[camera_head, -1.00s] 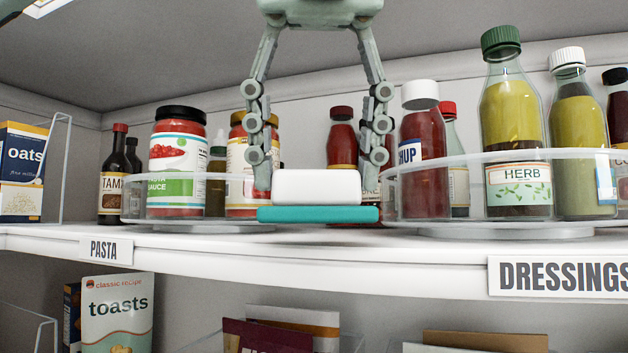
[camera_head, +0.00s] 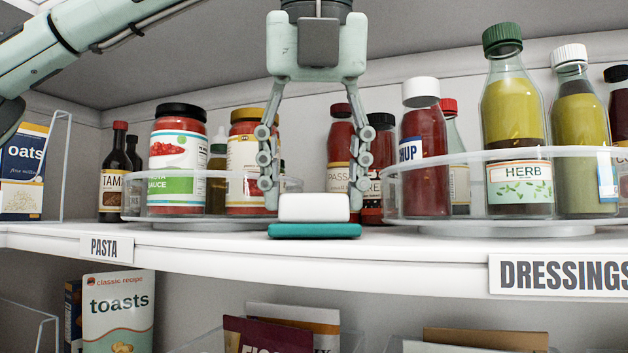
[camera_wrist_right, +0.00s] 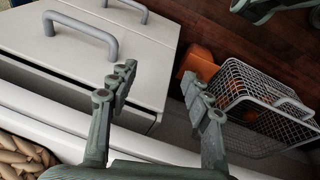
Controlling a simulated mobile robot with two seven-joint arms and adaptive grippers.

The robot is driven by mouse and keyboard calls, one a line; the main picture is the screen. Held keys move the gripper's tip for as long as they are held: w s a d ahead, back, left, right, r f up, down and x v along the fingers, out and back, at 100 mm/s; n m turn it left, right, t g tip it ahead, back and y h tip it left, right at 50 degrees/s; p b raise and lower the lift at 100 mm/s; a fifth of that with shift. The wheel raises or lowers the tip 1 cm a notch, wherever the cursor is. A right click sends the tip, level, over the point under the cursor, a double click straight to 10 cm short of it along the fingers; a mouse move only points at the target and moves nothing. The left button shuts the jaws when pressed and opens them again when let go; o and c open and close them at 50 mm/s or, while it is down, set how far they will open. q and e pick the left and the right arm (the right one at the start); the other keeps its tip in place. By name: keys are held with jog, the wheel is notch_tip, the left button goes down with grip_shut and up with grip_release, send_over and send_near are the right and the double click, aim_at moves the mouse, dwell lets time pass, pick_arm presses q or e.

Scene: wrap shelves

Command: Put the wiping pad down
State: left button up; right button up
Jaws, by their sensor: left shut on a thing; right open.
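The wiping pad has a white block handle (camera_head: 314,207) on a teal base (camera_head: 314,231). In the head view it is level at the shelf surface, in the gap between two clear turntables. I cannot tell whether its base touches the shelf. My left gripper (camera_head: 313,198) points down from above, its two fingers shut on the sides of the white handle. My right gripper (camera_wrist_right: 160,82) shows in the right wrist view, open and with nothing between its fingers.
The left turntable (camera_head: 215,187) holds sauce jars and bottles; the right turntable (camera_head: 440,195) holds ketchup and dressing bottles. Bottles stand behind the pad. The white shelf (camera_head: 300,262) is bare in front. The right wrist view shows a wire basket (camera_wrist_right: 265,98) and a grey drawer handle (camera_wrist_right: 80,32).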

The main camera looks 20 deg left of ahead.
pick_arm(q)
jog(key=shift+f, duration=0.15)
jog(key=o, duration=1)
pick_arm(e)
jog(key=shift+s+r, duration=0.15)
jog(key=shift+r, duration=0.05)
pick_arm(q)
jog(key=shift+r, duration=0.4)
jog(key=p+v, duration=0.2)
jog(key=v, duration=0.5)
jog(key=shift+s, duration=0.1)
pick_arm(e)
jog(key=s+d+f, duration=0.1)
jog(key=s+f, duration=0.2)
jog(key=f, duration=0.4)
jog(key=shift+s+f+g, duration=0.15)
jog(key=shift+s+g, duration=0.1)
jog(key=shift+g, duration=0.15)
pick_arm(q)
jog(key=shift+f, duration=0.1)
